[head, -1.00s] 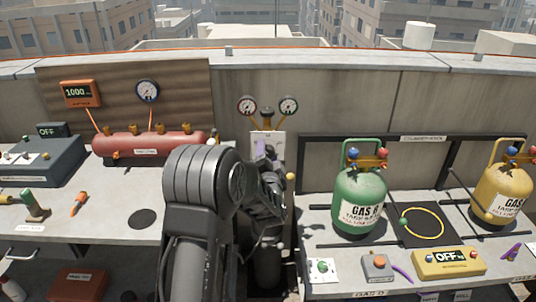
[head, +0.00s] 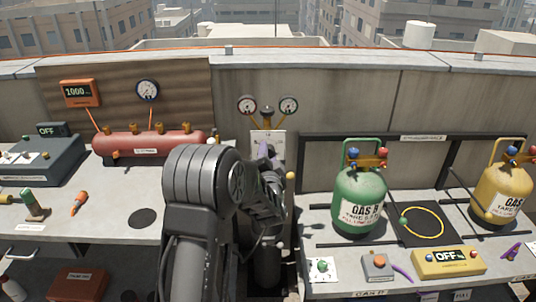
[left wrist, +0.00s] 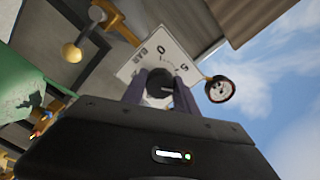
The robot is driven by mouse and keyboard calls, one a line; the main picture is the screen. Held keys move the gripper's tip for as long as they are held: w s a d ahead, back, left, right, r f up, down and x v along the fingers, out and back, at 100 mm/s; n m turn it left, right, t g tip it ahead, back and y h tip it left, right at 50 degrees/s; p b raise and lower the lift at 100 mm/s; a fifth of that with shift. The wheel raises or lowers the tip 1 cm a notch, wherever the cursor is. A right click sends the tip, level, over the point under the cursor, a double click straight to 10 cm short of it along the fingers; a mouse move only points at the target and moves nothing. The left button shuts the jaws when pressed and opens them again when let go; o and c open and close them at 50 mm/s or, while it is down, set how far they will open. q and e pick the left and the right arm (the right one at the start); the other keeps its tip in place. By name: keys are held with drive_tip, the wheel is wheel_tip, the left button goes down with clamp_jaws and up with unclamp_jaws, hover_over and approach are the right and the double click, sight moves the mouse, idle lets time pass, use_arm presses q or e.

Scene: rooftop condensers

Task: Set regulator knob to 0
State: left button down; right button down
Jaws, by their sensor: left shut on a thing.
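The regulator's white dial plate (head: 278,146) stands upright by the wall, below two round gauges. In the left wrist view the dial plate (left wrist: 143,66) shows the marks 0, 5 and BAR. The dark regulator knob (left wrist: 158,82) sits between the fingers of my left gripper (left wrist: 160,86), which is shut on it. In the head view my left gripper (head: 265,152) is at the plate, and my arm and wrist hide the knob. I cannot read clearly where the knob points. My right gripper is not in view.
The left gauge (head: 247,105) and right gauge (head: 289,105) are above the plate. A red manifold tank (head: 150,146) lies on the left bench. A green gas cylinder (head: 360,200) and a yellow one (head: 503,195) stand on the right bench. A gap separates the benches.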

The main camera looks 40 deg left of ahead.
use_arm(q)
drive_tip(key=shift+f+n+b, duration=0.2)
drive_tip(key=shift+n+b, duration=0.8)
drive_tip(key=shift+b, duration=0.25)
drive_tip(key=n+b, duration=1)
drive_tip(key=shift+f+b, duration=0.1)
drive_tip(key=shift+b, duration=0.3)
drive_tip(key=n+b, duration=0.4)
drive_tip(key=shift+n, duration=0.4)
drive_tip(key=shift+d+r+n+b, duration=0.1)
drive_tip(key=shift+r+n+b, duration=0.1)
drive_tip(key=shift+n+b, duration=1.2)
drive_tip(key=shift+n, duration=0.4)
drive_tip(key=c, duration=0.9)
unclamp_jaws()
drive_tip(key=shift+r, duration=0.1)
drive_tip(key=shift+c, duration=0.2)
